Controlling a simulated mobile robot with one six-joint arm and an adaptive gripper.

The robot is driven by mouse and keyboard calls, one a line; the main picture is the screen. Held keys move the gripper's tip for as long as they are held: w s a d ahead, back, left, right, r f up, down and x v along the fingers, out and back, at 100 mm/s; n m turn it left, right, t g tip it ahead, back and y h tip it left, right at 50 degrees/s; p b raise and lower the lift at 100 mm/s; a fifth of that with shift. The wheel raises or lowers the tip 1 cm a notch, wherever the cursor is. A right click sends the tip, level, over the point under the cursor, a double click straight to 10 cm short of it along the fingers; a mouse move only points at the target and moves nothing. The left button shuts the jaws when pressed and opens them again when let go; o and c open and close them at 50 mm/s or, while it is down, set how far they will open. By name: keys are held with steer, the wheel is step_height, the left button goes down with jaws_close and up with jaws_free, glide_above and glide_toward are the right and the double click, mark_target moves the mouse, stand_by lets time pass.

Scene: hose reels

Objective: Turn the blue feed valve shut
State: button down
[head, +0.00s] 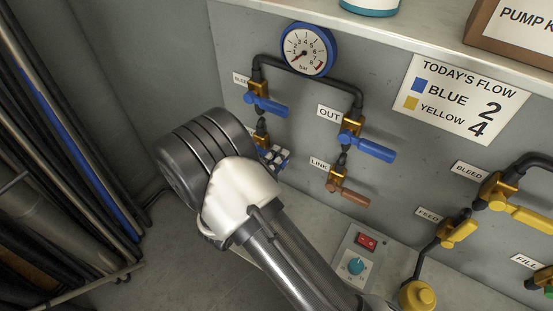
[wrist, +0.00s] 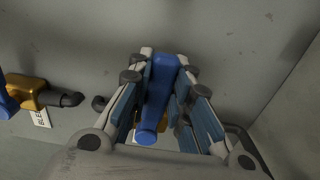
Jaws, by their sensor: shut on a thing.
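The blue feed valve appears to be the brass body (head: 260,131) below the upper left bleed valve; its label is hidden behind my arm. In the wrist view a blue lever (wrist: 158,92) lies between the fingers of my gripper (wrist: 164,60), which are shut on it from both sides. The lever's round end points toward the bottom of that view. In the head view my gripper (head: 274,158) shows only partly, past my wrist, just below the brass body. My wrist hides the lever there, so its exact angle to the pipe cannot be told.
The blue bleed valve (head: 260,98) is just above; its brass body (wrist: 26,91) shows in the wrist view. The blue OUT valve (head: 372,147) and brown LINK lever (head: 350,197) stand to the right. Yellow valves (head: 460,230), a gauge (head: 308,50) and a switch box (head: 358,258) are further off.

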steer(key=c, duration=1.4)
jaws_free()
steer(key=shift+c, duration=0.2)
steer(key=v, duration=1.2)
